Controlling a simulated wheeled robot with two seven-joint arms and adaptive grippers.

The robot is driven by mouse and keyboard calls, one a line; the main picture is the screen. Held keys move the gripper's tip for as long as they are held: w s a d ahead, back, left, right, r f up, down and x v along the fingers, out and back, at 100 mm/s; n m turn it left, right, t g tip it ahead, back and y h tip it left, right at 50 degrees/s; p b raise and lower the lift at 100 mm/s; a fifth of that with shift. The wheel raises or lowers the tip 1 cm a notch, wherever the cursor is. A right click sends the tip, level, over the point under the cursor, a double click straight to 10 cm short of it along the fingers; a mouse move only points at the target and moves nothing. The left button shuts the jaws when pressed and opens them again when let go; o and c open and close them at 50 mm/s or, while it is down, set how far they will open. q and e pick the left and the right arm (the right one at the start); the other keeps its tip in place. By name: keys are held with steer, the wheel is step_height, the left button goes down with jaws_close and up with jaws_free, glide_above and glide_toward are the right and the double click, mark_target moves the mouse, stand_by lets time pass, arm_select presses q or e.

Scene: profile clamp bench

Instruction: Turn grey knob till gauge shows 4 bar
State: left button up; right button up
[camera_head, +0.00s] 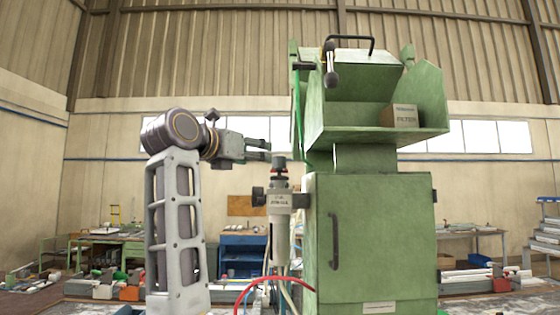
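A filter regulator (279,215) with a pale body stands upright in front of the left side of the green machine. A dark grey knob (279,166) sits on its top, with a thin reddish ring below its cap. A small dark round gauge (258,196) sticks out on the regulator's left side; its face and reading cannot be made out. My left gripper (268,150) reaches in from the left, level, just above and left of the knob. Its fingers are apart and nothing is between them; it does not appear to touch the knob. My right gripper is not in view.
The green machine (375,235) with a door handle stands close right of the regulator. A filter box (400,116) sits on its shelf, and a ball-ended lever (330,65) is above. A red hose (262,283) curves below. Space left of the regulator is open.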

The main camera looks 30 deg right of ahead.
mark_target(276, 159)
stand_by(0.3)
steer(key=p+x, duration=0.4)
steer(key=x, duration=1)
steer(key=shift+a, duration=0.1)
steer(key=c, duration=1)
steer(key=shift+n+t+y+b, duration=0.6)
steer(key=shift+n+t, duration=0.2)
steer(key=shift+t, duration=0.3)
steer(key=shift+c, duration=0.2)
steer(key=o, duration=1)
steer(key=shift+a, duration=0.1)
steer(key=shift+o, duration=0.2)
